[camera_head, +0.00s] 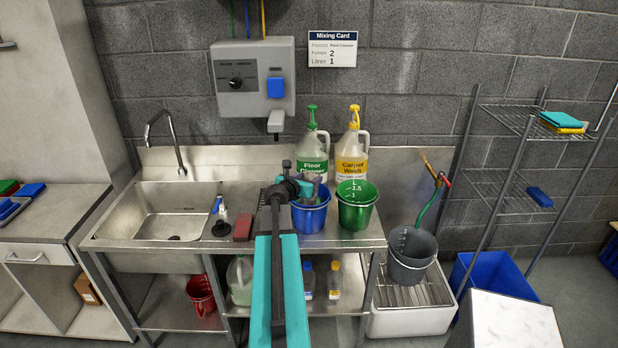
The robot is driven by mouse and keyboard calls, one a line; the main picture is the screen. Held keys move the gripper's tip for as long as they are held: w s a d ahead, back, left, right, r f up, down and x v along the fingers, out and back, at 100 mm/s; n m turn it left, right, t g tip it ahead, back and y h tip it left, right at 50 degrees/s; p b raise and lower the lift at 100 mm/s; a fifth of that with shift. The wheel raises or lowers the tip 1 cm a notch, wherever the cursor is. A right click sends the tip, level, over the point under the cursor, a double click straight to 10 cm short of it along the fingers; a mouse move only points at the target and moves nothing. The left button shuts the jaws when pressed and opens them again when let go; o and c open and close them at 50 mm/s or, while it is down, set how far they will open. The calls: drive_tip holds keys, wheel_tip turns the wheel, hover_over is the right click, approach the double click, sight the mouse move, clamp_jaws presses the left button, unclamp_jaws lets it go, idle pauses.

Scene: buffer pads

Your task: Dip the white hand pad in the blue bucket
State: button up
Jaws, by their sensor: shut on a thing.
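The blue bucket (308,219) stands on the steel counter, just left of the green bucket. My gripper (304,187) is above the blue bucket's mouth, at the end of my teal arm. It is shut on a small pale greyish thing (315,184), which looks like the white hand pad and is partly hidden by the gripper. The pad is at or just above the bucket's rim; I cannot tell whether it touches any liquid. The bucket's inside is mostly hidden.
The green bucket (357,207) stands close on the right. Floor Cleaner (313,150) and Carpet Wash (352,150) jugs stand behind. A red-brown block (243,228) and brush lie left, beside the sink (172,212). A grey bucket (411,255) sits at right.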

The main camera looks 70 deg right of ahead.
drive_tip(key=shift+f+b, duration=1.5)
drive_tip(key=shift+f, duration=0.45)
drive_tip(key=o, duration=1.1)
drive_tip(key=shift+a, duration=0.1)
drive_tip(key=b+v, duration=0.4)
drive_tip(key=v, duration=0.6)
drive_tip(key=shift+a+r, duration=0.1)
drive_tip(key=shift+a, duration=0.25)
drive_tip(key=shift+b, duration=0.8)
drive_tip(key=b, duration=0.6)
drive_tip(key=shift+w+a+r+b, duration=0.1)
drive_tip(key=shift+a+r+b, duration=0.15)
drive_tip(key=shift+b, duration=0.1)
